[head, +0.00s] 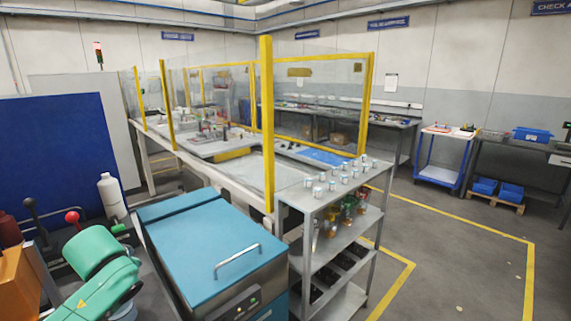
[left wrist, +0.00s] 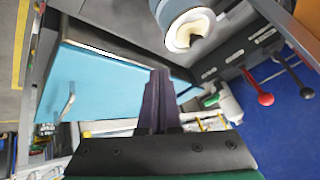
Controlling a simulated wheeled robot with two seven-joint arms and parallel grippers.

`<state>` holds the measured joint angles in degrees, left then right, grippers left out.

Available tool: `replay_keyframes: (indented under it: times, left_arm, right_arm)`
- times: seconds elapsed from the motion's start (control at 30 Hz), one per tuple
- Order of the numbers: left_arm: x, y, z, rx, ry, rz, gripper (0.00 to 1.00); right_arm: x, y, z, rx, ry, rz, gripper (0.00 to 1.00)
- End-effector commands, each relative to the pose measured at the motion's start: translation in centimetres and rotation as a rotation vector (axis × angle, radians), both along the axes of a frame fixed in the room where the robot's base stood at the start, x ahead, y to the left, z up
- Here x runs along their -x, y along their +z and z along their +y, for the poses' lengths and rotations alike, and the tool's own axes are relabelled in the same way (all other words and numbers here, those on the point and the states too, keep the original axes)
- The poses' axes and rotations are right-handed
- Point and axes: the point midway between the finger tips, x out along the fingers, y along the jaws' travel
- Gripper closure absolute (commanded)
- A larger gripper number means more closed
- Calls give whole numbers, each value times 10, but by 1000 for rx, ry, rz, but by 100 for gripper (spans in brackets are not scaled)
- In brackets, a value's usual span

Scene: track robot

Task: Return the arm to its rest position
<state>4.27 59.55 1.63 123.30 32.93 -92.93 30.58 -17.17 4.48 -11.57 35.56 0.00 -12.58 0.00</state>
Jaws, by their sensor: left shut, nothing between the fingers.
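My left arm, green, comes in at the lower left of the head view; its gripper is outside that view. In the left wrist view my left gripper (left wrist: 158,100) is shut, its dark fingers together with nothing between them. Behind the fingers lies the blue lid of a cabinet (left wrist: 105,88), apart from them as far as I can tell. The same blue cabinet (head: 215,250) stands right of my arm in the head view. My right arm and gripper are not in view.
Levers with a red knob (head: 72,217) and a black knob, and a white bottle (head: 111,195), stand near my left arm. A metal shelf (head: 335,190) with several small cups stands right of the cabinet. The floor (head: 450,250) at the right is clear.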

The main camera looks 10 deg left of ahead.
Motion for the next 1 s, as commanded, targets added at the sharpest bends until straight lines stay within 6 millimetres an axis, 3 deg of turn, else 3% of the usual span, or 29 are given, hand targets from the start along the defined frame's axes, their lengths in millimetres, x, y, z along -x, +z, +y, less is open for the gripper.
replay_keyframes:
  times: [0.03, 0.13, 0.3, 0.4, 0.63, 0.87, 1.0]
  left_arm:
    - [10, -39, -25, 31, -60, 53, 100]
    - [37, -99, -72, 78, -174, 132, 100]
    - [87, -156, -133, 156, -290, 209, 100]
    - [114, -173, -159, 197, -325, 236, 100]
    - [168, -191, -198, 272, -345, 281, 100]
    - [157, -290, -198, 267, -350, 322, 100]
    - [161, -359, -199, 270, -350, 350, 100]
  right_arm:
    - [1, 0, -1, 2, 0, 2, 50]
    - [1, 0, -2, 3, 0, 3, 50]
    - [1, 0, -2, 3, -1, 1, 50]
    - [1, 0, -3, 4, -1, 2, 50]
    - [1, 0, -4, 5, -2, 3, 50]
    - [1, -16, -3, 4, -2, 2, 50]
    - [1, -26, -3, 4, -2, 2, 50]
